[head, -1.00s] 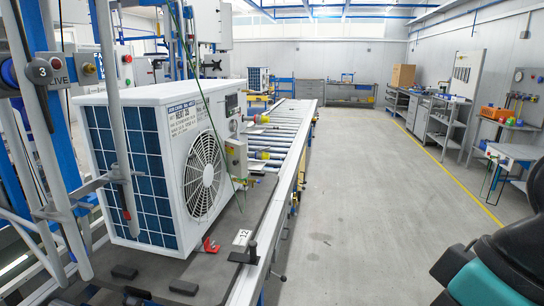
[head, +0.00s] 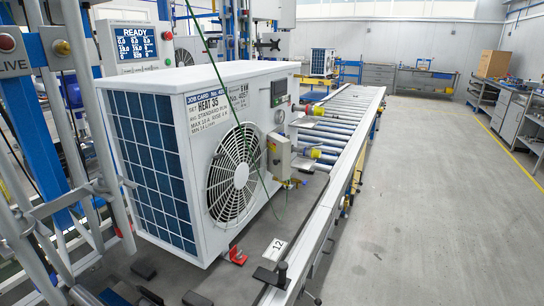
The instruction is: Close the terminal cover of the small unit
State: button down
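A white heat pump unit (head: 160,100) with a round fan grille and a blue finned side stands on the near end of the line in the head view. A second, smaller-looking unit (head: 322,62) stands farther back. My gripper is not in view.
A blue screen reading "READY" (head: 137,43) is behind the unit. Posts and hoses (head: 90,120) crowd the left. The roller conveyor (head: 345,112) runs back from the unit. The grey floor (head: 420,200) on the right is clear up to the benches.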

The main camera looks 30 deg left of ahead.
aim_at(280, 147)
jog(key=u, duration=0.35)
jog(key=i, duration=0.65)
jog(key=u, duration=0.85)
jog(key=i, duration=0.4)
jog(key=u, duration=0.5)
